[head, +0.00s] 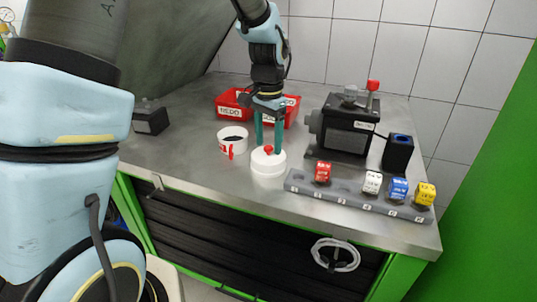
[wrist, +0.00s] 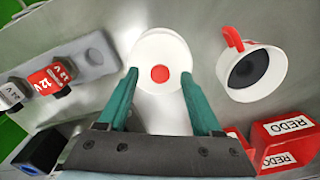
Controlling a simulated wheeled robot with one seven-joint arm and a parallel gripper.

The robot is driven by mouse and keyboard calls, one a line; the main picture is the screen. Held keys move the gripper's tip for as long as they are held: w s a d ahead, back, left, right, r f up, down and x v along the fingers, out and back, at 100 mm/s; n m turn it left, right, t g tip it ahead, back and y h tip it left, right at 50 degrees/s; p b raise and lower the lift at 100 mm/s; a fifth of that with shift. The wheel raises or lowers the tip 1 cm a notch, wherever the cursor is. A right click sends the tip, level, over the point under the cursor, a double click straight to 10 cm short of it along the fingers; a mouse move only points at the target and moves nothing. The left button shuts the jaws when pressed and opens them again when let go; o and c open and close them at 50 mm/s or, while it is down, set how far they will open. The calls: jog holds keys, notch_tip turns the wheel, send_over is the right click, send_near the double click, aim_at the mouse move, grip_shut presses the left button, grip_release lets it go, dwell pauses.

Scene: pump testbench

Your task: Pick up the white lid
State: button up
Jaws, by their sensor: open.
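The white lid (head: 268,162) is a round white piece with a red knob on top, on the metal bench in the middle of the head view. In the wrist view the lid (wrist: 160,50) is at the top centre with its red knob facing the camera. My gripper (head: 268,140) points down above the lid. Its two green fingers (wrist: 160,88) are open and spread, with the lid just beyond and between their tips in the wrist view. Nothing is held. I cannot tell whether the fingertips touch the lid.
A white cup with a red handle (head: 232,141) stands just left of the lid. Red REDO bins (head: 232,106) are behind. A grey rack with coloured blocks (head: 300,183) and a dark pump (head: 346,128) are to the right. A black box (head: 150,120) sits left.

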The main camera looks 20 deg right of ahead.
jog(key=shift+f, duration=0.4)
jog(key=shift+c, duration=0.3)
grip_shut()
